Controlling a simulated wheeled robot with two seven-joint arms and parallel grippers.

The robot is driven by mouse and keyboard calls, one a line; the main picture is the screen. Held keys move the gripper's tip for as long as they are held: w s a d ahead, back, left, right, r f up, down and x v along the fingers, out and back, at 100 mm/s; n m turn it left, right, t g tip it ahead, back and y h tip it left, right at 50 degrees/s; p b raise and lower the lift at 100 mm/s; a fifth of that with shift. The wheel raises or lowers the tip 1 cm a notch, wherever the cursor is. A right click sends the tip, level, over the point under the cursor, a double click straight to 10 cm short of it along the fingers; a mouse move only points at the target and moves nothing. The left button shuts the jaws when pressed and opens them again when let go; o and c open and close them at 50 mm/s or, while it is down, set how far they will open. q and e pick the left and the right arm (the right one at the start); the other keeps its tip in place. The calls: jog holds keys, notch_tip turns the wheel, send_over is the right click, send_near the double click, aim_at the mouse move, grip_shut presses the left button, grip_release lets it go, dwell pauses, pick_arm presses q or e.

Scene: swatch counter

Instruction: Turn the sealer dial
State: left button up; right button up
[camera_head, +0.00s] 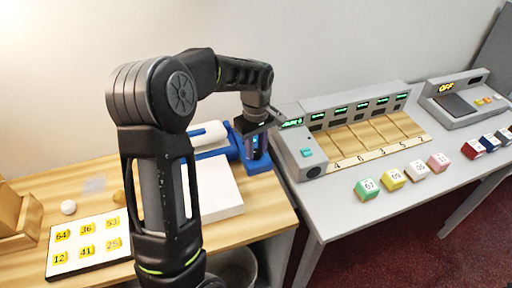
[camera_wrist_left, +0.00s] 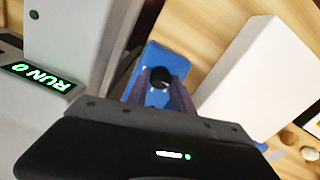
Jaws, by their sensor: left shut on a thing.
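The blue sealer (camera_head: 266,166) stands on the wooden counter by the edge of the grey table. It also shows in the left wrist view (camera_wrist_left: 166,57), with its round black dial (camera_wrist_left: 159,74) between my gripper's fingers. My left gripper (camera_wrist_left: 160,90) is shut on the dial. In the head view, my left arm reaches over from the front and the left gripper (camera_head: 255,138) points down at the sealer. The dial is hidden there by the gripper. My right gripper is not in view.
A white block (camera_head: 222,190) lies beside the sealer. A grey sorting machine (camera_head: 302,157) with green displays and several bays stands right of it. Several numbered cubes, such as a green one (camera_head: 367,188), line the grey table. A numbered card (camera_head: 66,256) lies at left.

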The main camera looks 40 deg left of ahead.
pick_arm(q)
grip_shut()
jog(key=shift+m, duration=0.3)
jog(key=m, duration=0.3)
jog(key=m+b, duration=0.1)
jog(key=m, duration=0.3)
jog(key=shift+m, duration=0.4)
jog(key=m, duration=0.9)
jog(key=shift+m, duration=0.3)
jog(key=shift+w, duration=0.1)
jog(key=o, duration=0.9)
grip_release()
